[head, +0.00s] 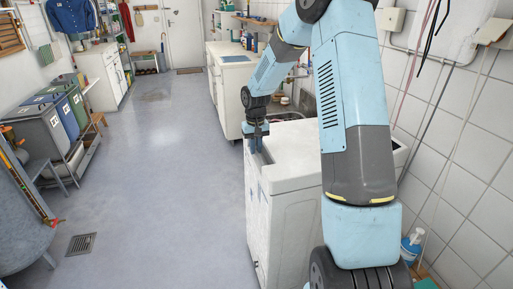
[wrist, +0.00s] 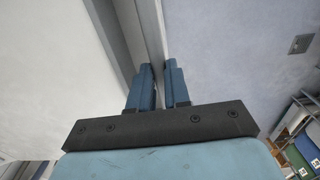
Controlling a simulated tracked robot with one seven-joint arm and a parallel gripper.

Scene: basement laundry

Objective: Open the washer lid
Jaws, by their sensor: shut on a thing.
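The white washer (head: 284,212) stands right of the middle in the head view, partly hidden behind my arm. Its white lid (head: 290,150) is on top and looks down, though my arm covers part of it. My gripper (head: 256,146) is at the washer's left top edge, pointing down. In the wrist view my gripper's two blue fingers (wrist: 161,88) are closed on a thin pale edge (wrist: 152,40) that runs up the picture between them. This edge appears to be the lid's rim. The exact contact at the fingertips is small in the head view.
A white cabinet (head: 228,100) with a sink counter stands beyond the washer. Laundry bins (head: 45,135) line the left side, and a floor drain (head: 81,243) lies at the lower left. The grey floor (head: 160,190) left of the washer is clear. The tiled wall (head: 455,150) is close on the right.

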